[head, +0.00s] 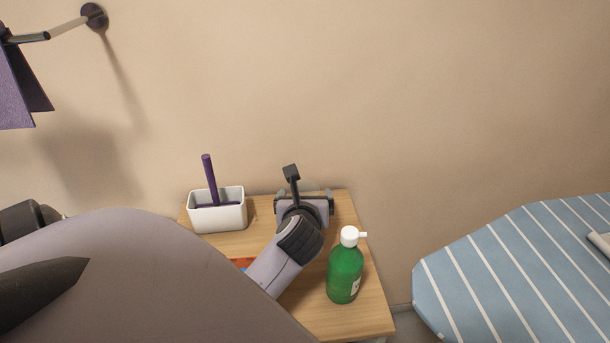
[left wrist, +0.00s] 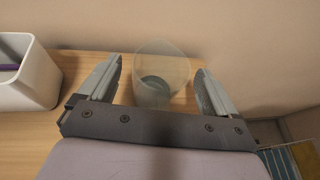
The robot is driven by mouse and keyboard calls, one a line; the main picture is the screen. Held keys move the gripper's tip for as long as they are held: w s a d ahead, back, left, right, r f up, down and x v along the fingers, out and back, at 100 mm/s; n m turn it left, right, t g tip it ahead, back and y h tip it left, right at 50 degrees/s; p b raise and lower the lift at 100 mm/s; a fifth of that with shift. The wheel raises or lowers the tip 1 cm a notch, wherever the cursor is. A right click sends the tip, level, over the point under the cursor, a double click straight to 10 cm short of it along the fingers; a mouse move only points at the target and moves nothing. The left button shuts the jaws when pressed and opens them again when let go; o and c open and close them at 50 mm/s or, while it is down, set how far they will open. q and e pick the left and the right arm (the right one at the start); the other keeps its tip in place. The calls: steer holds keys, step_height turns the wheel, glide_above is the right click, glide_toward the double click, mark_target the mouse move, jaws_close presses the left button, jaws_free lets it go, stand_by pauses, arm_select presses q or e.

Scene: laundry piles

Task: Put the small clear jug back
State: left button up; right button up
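The small clear jug (left wrist: 160,75) stands upright on the wooden shelf top, near the wall, in the left wrist view. My left gripper (left wrist: 160,85) is open, with one finger on each side of the jug and a visible gap to each. In the head view my left gripper (head: 308,192) is over the back of the wooden top (head: 368,290), and it hides most or all of the jug. My right gripper is in neither view.
A white box (head: 218,212) with a purple stick stands left of my left gripper. A green bottle (head: 345,272) with a white cap stands in front, to the right. An orange thing lies partly hidden under my arm. A striped ironing board (head: 500,270) is at the right.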

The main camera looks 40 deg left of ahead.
arm_select(q)
steer(key=shift+r, duration=0.2)
steer(key=v, duration=0.7)
steer(key=shift+s+d, duration=0.15)
steer(key=shift+d, duration=0.05)
steer(key=shift+r, duration=0.1)
stand_by(0.3)
